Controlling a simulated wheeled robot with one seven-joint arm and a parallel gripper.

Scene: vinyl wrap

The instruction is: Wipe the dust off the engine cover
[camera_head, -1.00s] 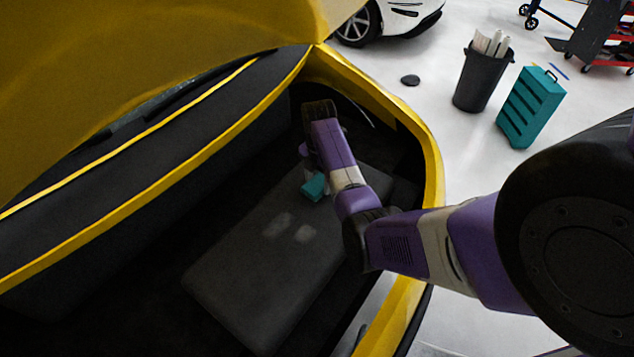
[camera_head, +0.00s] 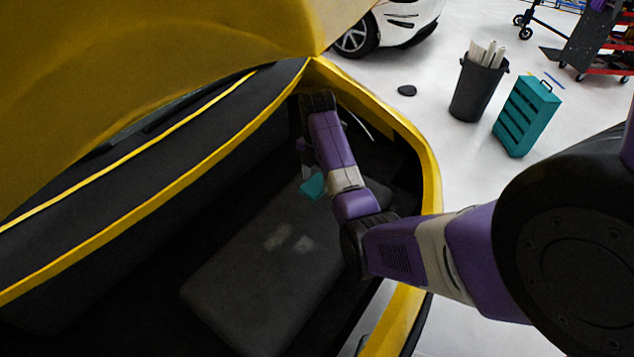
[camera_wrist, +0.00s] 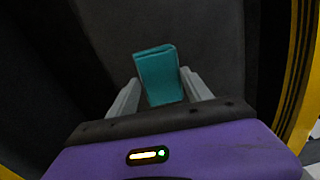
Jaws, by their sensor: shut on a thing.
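The dark grey engine cover (camera_head: 240,290) lies inside the open yellow car's engine bay. Pale dust patches (camera_head: 288,241) show near its middle. A teal cloth (camera_head: 312,186) is at the cover's far end, partly hidden by my arm. In the wrist view the teal cloth (camera_wrist: 160,74) stands between the fingers of my gripper (camera_wrist: 158,90), which is shut on it. Beyond it the dark cover surface (camera_wrist: 210,40) shows. I cannot tell whether the cloth touches the cover.
The raised yellow hood (camera_head: 150,70) and the yellow body edge (camera_head: 425,160) bound the bay. Outside are a black bin (camera_head: 478,92) with white rolls, a teal toolbox (camera_head: 527,118), a dark disc (camera_head: 407,90) on the floor and a white car (camera_head: 400,22).

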